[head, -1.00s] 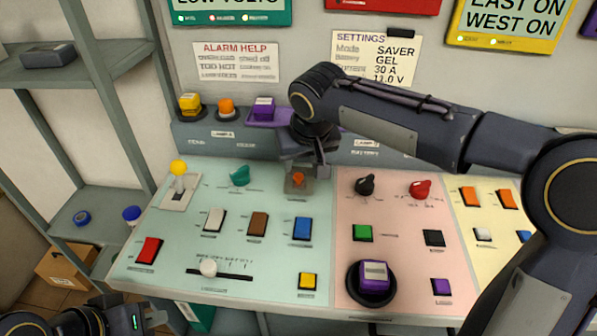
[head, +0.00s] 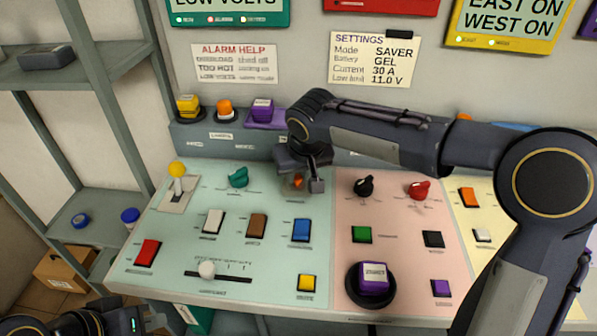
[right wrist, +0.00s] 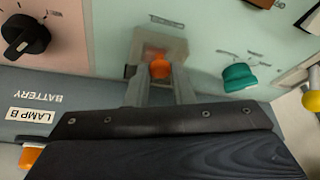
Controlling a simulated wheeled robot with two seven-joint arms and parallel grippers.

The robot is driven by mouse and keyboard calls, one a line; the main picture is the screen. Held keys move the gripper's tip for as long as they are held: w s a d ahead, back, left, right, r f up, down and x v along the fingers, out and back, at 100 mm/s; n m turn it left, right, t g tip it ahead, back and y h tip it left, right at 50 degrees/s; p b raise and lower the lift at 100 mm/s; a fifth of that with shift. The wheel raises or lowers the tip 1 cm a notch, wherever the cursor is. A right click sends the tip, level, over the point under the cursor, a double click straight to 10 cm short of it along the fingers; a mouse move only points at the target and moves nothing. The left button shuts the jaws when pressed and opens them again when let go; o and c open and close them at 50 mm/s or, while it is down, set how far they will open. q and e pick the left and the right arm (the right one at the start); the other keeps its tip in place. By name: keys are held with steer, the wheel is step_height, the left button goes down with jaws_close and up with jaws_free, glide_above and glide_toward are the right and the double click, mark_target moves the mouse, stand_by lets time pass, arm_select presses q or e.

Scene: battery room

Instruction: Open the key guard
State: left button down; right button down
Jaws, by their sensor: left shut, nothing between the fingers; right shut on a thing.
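The key guard (right wrist: 158,46) is a small greyish see-through cover around an orange key (right wrist: 160,68) on the pale green panel. In the head view the orange key (head: 298,181) shows, partly hidden by my right gripper (head: 308,182). My right gripper also shows in the right wrist view (right wrist: 160,84), its fingers at the guard and shut on it. I cannot tell how far the guard is tilted. My left gripper (head: 152,320) is shut and empty at the lower left, in front of the console and away from the guard.
A teal knob (head: 238,177) stands left of the guard and a black knob (head: 364,185) right of it. A blue switch (head: 301,230) lies in front. Behind are a raised ledge and a purple block (head: 262,111). A yellow-topped lever (head: 177,172) stands further left.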

mark_target(299, 175)
steer(key=r+g+p, duration=0.1)
steer(key=p, duration=0.2)
steer(key=w+p, duration=0.1)
steer(key=p, duration=0.2)
steer(key=r+g+p, duration=0.1)
steer(key=p, duration=0.2)
steer(key=shift+w+d+r+g+y, duration=0.15)
steer(key=shift+w+r+g+y, duration=0.1)
steer(key=shift+r+g+y, duration=0.1)
steer(key=g+p, duration=0.1)
steer(key=p, duration=0.2)
steer(key=w+g+p, duration=0.1)
steer(key=p, duration=0.2)
steer(key=w+g+p, duration=0.1)
steer(key=p, duration=0.2)
steer(key=shift+w+d+r+g+y, duration=0.15)
steer(key=shift+d+r+g+y, duration=0.1)
steer(key=shift+r+y, duration=0.1)
steer(key=shift+w+f+g+p, duration=0.2)
steer(key=shift+w+g+p, duration=0.1)
steer(key=shift+p, duration=0.4)
steer(key=shift+s, duration=0.1)
